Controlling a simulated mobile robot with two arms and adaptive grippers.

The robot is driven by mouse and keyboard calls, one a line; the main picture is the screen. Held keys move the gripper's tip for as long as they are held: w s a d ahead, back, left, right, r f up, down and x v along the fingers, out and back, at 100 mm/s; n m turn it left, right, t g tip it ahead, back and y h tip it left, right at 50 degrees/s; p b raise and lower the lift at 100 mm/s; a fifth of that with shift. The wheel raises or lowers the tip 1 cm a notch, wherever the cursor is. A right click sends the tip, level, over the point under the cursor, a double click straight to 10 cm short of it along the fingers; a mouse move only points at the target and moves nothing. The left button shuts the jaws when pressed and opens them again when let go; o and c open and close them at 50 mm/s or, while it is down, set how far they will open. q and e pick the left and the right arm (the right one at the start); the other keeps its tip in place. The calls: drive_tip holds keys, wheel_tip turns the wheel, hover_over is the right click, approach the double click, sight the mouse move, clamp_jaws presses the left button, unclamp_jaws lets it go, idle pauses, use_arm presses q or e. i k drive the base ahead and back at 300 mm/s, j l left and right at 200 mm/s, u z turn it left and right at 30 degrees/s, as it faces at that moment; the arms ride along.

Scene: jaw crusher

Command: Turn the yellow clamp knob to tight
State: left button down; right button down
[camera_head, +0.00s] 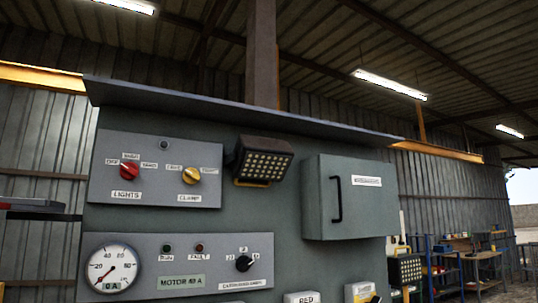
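The yellow clamp knob (191,175) is on the upper grey switch panel (150,150), above a label reading CLAMP. Small position labels sit at its upper left and upper right; they are too small to read surely. I cannot tell clearly which one the knob points to. Nothing touches the knob. Neither of my grippers can be made out in the head view.
A red LIGHTS knob (130,171) is left of the yellow knob. A lamp (263,162) and a grey box with a handle (350,197) project to the right. A gauge (110,268) and black selector (244,263) are below. An overhanging hood (240,121) runs above.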

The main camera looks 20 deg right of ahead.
sight(191, 176)
drive_tip(key=k+z, duration=0.1)
drive_tip(key=z, duration=0.8)
drive_tip(key=k+l+z, duration=0.1)
drive_tip(key=z, duration=0.35)
drive_tip(key=k+l+z, duration=0.1)
drive_tip(key=z, duration=0.35)
drive_tip(key=j+z, duration=0.15)
drive_tip(key=j, duration=0.25)
drive_tip(key=j+z, duration=0.2)
drive_tip(key=j, duration=0.2)
drive_tip(key=k+j+z, duration=0.15)
drive_tip(key=j, duration=0.25)
drive_tip(key=j+z, duration=0.2)
drive_tip(key=j, duration=0.2)
drive_tip(key=k+j+z, duration=0.15)
drive_tip(key=j, duration=0.25)
drive_tip(key=k+j+z, duration=0.2)
drive_tip(key=j, duration=0.15)
drive_tip(key=i, duration=0.1)
